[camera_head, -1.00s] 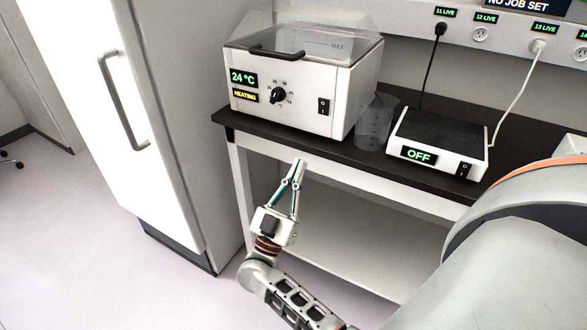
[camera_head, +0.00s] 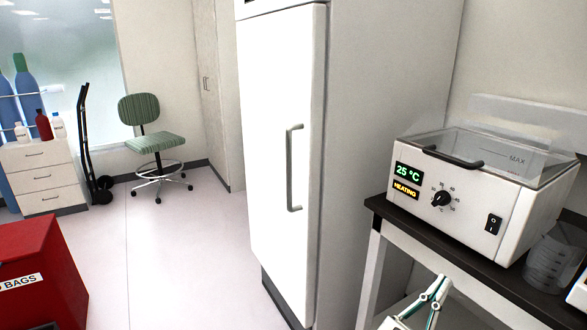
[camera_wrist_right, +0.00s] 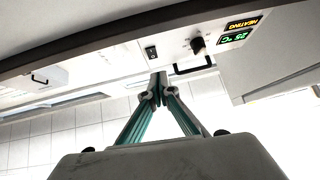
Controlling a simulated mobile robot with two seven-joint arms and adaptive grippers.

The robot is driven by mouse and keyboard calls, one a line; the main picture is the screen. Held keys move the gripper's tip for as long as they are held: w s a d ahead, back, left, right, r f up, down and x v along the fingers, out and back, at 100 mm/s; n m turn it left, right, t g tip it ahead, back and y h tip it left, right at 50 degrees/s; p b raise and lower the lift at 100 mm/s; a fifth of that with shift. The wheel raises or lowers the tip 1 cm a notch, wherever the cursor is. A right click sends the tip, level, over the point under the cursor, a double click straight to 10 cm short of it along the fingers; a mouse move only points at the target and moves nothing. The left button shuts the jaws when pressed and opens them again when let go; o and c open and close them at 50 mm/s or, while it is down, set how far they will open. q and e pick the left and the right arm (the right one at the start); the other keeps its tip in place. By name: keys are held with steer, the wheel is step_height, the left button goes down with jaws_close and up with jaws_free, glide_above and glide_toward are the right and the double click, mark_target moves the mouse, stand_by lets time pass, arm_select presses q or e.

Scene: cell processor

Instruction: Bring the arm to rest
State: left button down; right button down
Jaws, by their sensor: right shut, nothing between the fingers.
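My right gripper (camera_head: 440,283) shows at the bottom of the head view, in front of the bench and below the water bath. Its fingers meet at the tips, and nothing is between them. In the right wrist view the closed fingertips (camera_wrist_right: 158,78) point toward the bench side, with the water bath's panel beyond. My left gripper is in neither view.
The water bath (camera_head: 478,195) reads 25 °C and HEATING on a dark-topped bench (camera_head: 400,220), with a clear beaker (camera_head: 552,262) beside it. A tall white fridge (camera_head: 275,140) stands left of the bench. A red bin (camera_head: 40,275), a chair (camera_head: 155,142) and open floor (camera_head: 170,250) lie further left.

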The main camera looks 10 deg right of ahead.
steer(key=s+a+f+n+t+y+p, duration=0.1)
steer(key=a+f+n+t+y, duration=0.2)
steer(key=a+f+n+y, duration=0.75)
steer(key=s+a+f+n+t+y+p, duration=0.1)
steer(key=a+f+n+t+y+p, duration=0.2)
steer(key=n+y, duration=0.8)
steer(key=s+a+f+m+g+y, duration=0.1)
steer(key=s+f+m+g+y, duration=0.3)
steer(key=s+f+g, duration=0.4)
steer(key=s+f+m, duration=0.1)
steer(key=s+f, duration=0.6)
steer(key=s, duration=0.1)
steer(key=shift+s+a+p, duration=0.25)
steer(key=shift+a+p, duration=0.05)
steer(key=shift+a, duration=0.1)
steer(key=shift+y, duration=0.25)
